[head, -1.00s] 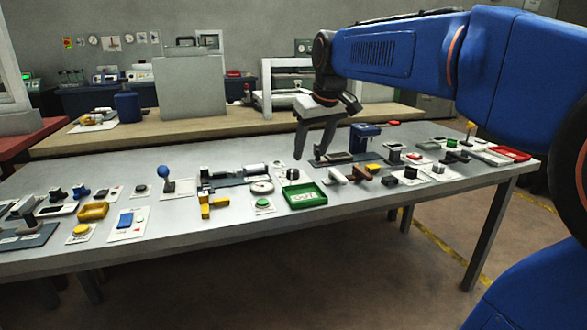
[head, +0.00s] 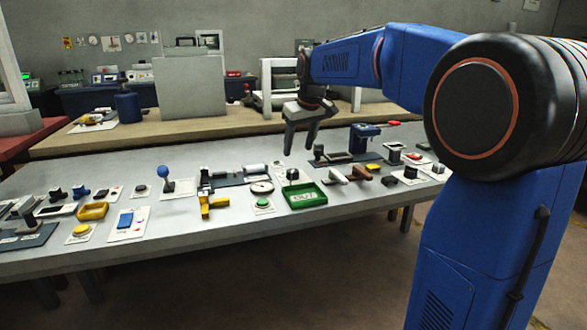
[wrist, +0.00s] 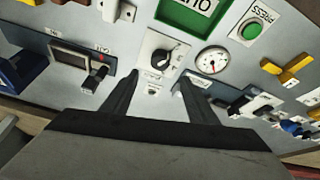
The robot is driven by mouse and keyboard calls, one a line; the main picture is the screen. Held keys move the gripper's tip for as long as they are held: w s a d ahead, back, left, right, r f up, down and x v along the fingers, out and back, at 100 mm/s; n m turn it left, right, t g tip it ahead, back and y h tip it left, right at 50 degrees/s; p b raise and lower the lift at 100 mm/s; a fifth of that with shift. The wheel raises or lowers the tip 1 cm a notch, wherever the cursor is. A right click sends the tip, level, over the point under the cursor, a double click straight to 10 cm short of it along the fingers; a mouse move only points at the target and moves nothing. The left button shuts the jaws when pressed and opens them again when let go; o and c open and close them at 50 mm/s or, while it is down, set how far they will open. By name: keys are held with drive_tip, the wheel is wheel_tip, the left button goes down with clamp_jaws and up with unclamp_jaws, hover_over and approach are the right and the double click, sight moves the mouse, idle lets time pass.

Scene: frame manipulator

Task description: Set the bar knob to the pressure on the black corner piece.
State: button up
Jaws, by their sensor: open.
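The knob, a black turning knob (wrist: 165,54) on a white plate, shows in the wrist view just beyond my fingertips. It also shows in the head view (head: 292,175) behind the green tray. A round white gauge (wrist: 212,60) with a red needle lies right of it in the wrist view; its scale is too small to read. My gripper (head: 299,148) is open and empty, pointing down above the table near the knob, apart from it. In the wrist view my gripper (wrist: 157,88) frames a small printed plate. I cannot tell which thing is the black corner piece.
A green tray (head: 287,199) marked OUT and a green button (head: 264,205) lie close to the knob. A yellow handle (head: 212,205) stands to the left, a blue press (head: 365,138) to the right. Several small devices crowd the table; bare tabletop shows along its front edge.

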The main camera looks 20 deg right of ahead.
sight(293, 171)
drive_tip(key=x, duration=1)
drive_tip(key=shift+f, duration=0.1)
drive_tip(key=c, duration=1.1)
